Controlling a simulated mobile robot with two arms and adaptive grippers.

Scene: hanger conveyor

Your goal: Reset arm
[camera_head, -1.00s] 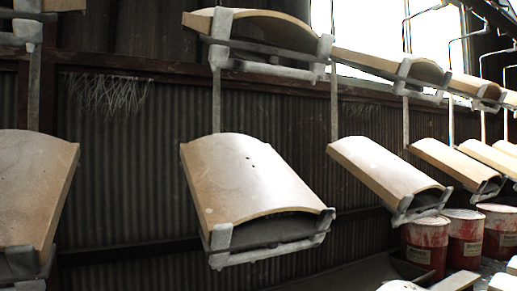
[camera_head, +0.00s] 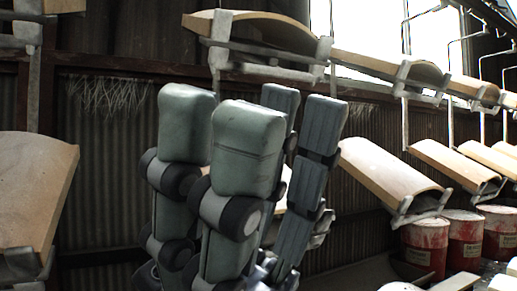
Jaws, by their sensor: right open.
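My right gripper (camera_head: 258,125) stands in the middle of the view with its grey-green and dark fingers pointing up. It is open, and I see nothing held between the fingers. It is in front of the middle lower curved tile (camera_head: 285,180), which is almost wholly hidden; only small pale parts show between and beside the fingers. I cannot tell whether the gripper touches this tile. My left gripper is not in view.
Other curved tiles hang on metal hangers: one at left (camera_head: 32,190), one above (camera_head: 265,30), one to the right (camera_head: 385,170), and several farther right. Red-and-white drums (camera_head: 425,250) stand at lower right. A corrugated wall (camera_head: 110,190) is behind.

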